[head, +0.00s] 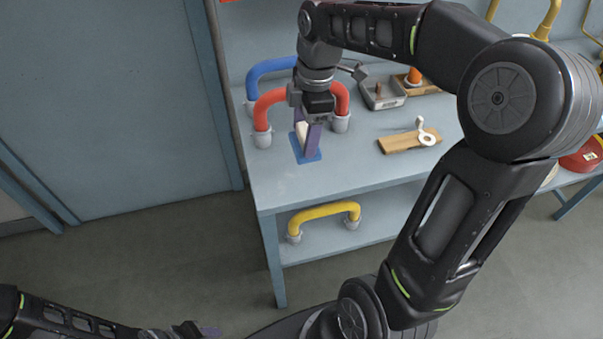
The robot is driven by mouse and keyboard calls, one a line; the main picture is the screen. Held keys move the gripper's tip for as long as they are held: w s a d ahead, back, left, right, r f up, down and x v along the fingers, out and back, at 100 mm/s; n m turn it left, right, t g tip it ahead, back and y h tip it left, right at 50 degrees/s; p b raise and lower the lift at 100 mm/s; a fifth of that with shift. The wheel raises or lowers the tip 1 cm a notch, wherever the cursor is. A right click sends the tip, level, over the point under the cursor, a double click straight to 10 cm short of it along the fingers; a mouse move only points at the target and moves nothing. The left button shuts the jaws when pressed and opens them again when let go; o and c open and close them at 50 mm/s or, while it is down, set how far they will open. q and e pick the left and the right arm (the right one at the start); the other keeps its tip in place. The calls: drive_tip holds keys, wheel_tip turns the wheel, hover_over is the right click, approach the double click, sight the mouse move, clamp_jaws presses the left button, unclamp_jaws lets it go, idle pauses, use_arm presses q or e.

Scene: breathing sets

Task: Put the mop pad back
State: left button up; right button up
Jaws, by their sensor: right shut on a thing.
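My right gripper (307,136) points down over the left part of the grey-blue bench, its purple fingers shut on a pale, cream piece (302,131). I take this piece for the mop pad; the fingers hide much of it. A flat blue square (309,158) lies on the bench directly below. I cannot tell whether the pale piece touches it or is joined to it. My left gripper (209,330) is low at the bottom edge, away from the bench, and its jaw state is unclear.
A red pipe loop (268,101) and a blue one (265,70) stand close behind my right gripper. A wooden block with a white hook (405,142) and a grey tray (383,96) lie to the right. A yellow pipe (325,211) is on the lower shelf. The bench's front-left corner is clear.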

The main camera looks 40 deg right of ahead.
wheel_tip(320, 180, down, 6)
drive_tip(key=shift+f+p, duration=0.1)
drive_tip(key=shift+p, duration=0.2)
drive_tip(key=shift+f, duration=1.8)
drive_tip(key=shift+f, duration=0.2)
drive_tip(key=o, duration=1.3)
drive_tip(key=shift+r, duration=0.1)
drive_tip(key=r, duration=0.4)
drive_tip(key=d+r, duration=0.1)
drive_tip(key=r, duration=0.7)
drive_tip(key=shift+s+d+r, duration=0.1)
drive_tip(key=shift+s+d, duration=0.1)
drive_tip(key=shift+s, duration=0.05)
